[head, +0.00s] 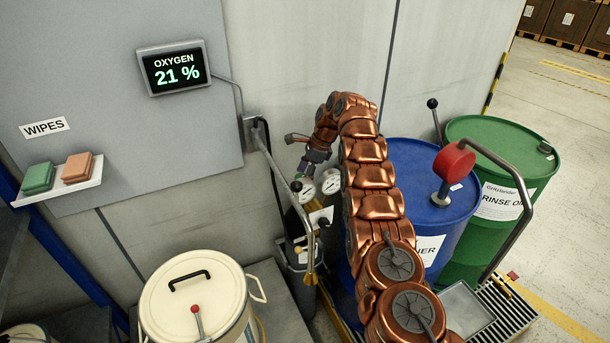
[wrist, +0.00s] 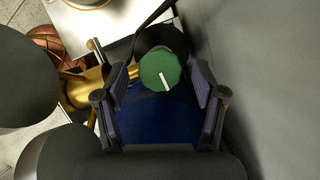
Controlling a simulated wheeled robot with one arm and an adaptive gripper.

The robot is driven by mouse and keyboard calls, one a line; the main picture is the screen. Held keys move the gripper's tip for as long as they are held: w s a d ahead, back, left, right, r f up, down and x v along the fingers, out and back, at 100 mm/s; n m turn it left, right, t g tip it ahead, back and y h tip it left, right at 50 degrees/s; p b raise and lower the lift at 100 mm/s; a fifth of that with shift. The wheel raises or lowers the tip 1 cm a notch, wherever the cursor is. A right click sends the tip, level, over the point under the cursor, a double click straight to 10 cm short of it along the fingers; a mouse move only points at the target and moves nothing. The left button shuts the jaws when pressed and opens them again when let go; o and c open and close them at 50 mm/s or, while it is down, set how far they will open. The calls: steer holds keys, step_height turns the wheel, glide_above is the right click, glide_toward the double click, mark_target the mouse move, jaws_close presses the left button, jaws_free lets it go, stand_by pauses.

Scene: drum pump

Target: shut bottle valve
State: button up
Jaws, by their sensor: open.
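The bottle valve's green round knob (wrist: 161,70) with a white line mark shows in the wrist view, between the two fingers of my gripper (wrist: 158,90). The fingers are open and stand apart on either side of the knob, with a gap visible around it.
A blue drum (head: 425,205) with a red-topped pump (head: 453,165) and a green drum (head: 500,150) stand right of my arm. A cream lidded bin (head: 190,295) is at front left. The grey wall (wrist: 265,80) is close on the right in the wrist view.

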steer(key=shift+f+m+b, duration=0.15)
steer(key=shift+m+b, duration=0.25)
steer(key=shift+b, duration=0.45)
